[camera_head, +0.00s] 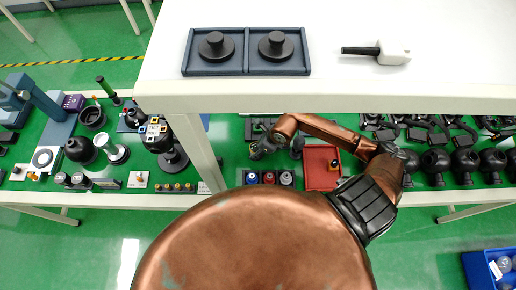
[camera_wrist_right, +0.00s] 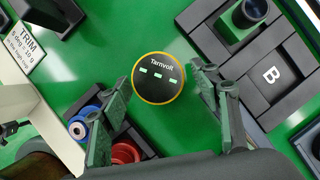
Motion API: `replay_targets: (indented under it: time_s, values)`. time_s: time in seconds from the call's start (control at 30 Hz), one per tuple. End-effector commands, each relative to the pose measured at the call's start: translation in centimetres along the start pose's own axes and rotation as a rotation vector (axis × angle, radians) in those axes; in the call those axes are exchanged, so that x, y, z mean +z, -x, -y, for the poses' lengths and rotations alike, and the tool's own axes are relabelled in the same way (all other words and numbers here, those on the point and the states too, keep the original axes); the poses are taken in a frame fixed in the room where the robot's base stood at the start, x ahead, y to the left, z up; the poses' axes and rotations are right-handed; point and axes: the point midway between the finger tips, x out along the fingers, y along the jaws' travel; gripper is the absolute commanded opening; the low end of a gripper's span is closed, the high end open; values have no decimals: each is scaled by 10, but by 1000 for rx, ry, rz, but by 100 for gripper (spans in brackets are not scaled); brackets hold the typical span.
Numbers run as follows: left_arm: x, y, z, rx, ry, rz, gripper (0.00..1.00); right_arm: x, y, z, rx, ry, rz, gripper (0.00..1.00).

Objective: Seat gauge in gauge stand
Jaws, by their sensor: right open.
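A round black disc with a yellow rim, marked "Tarnvolt" (camera_wrist_right: 158,90), looks like the gauge. It shows face-on in the right wrist view, between the fingertips of my right gripper (camera_wrist_right: 160,76). The fingers are open, with green gaps on both sides of the disc. In the head view, my right gripper (camera_head: 262,149) is over the green surface beyond the white table's edge, and I cannot pick out the disc there. My left gripper is not in view.
Blue-ringed (camera_wrist_right: 78,131) and red (camera_wrist_right: 126,152) round parts sit close below the right gripper's fingers. A dark plate marked B (camera_wrist_right: 270,75) lies to the right, a TRIM card (camera_wrist_right: 28,45) to the left. A red tray (camera_head: 318,180) lies near my right forearm.

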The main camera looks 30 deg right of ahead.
Motion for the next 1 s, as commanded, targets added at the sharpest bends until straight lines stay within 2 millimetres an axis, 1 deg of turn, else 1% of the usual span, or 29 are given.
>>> replay_targets:
  time_s: [0.27, 0.37, 0.47, 0.8, 0.9, 1.0]
  values:
    - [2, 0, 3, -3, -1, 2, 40, 0, 0, 0, 0, 0, -1, 59]
    - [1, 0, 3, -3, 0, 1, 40, 0, 6, 1, -1, 1, 0, 59]
    - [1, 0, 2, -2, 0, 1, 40, 0, 20, 1, -2, 2, -1, 59]
    - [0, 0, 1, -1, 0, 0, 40, -1, 89, 1, -3, 2, -1, 59]
    - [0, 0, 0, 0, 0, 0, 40, -1, 104, 0, -2, 2, -2, 59]
    - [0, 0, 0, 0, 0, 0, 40, -1, 114, 0, -2, 1, -1, 59]
